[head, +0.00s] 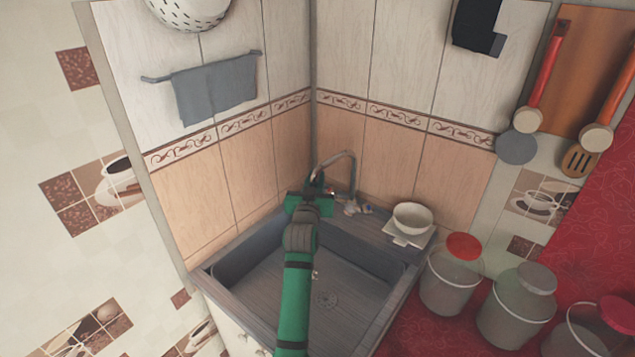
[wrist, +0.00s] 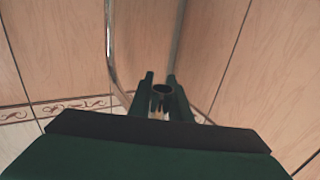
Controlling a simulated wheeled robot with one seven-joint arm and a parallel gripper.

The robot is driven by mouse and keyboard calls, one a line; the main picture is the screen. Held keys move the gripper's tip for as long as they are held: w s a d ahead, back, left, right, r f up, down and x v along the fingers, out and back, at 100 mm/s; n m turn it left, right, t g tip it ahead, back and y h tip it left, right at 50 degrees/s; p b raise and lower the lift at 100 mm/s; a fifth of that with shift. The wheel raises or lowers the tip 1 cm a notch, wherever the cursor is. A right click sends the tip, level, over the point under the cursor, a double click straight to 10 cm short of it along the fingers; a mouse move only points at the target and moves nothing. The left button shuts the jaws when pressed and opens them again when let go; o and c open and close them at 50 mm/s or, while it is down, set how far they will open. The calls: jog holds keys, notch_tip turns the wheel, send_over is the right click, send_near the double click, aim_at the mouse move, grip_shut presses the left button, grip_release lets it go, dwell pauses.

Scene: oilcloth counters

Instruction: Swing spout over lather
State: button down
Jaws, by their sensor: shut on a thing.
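The metal faucet spout (head: 350,160) arches up at the back corner of the sink (head: 222,294). My gripper (head: 316,186) is at the spout's free end, left of the faucet's base. In the wrist view, my gripper (wrist: 161,80) has its two dark green fingers shut on the spout, with the round open end (wrist: 163,90) between them. The pipe (wrist: 110,45) rises out of the top of that view. I cannot make out lather in the basin; my arm covers part of it.
A white bowl (head: 412,217) stands on the sink's right ledge. Buckets with red and grey lids, such as the nearest one (head: 450,283), stand on the red counter to the right. Tiled walls close in behind the faucet. A grey towel (head: 214,90) hangs at left.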

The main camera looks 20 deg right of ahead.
jog(key=shift+w+d+r, duration=0.1)
jog(key=shift+d, duration=0.25)
jog(key=shift+s+d+h, duration=0.25)
jog(key=shift+d+h, duration=0.05)
jog(key=shift+d, duration=0.1)
jog(key=shift+a, duration=0.15)
jog(key=c, duration=1.7)
grip_release()
jog(key=shift+o, duration=0.3)
jog(key=shift+w+a, duration=0.2)
jog(key=shift+a, duration=0.1)
jog(key=v, duration=1)
jog(key=shift+s, duration=0.45)
jog(key=shift+a, duration=0.1)
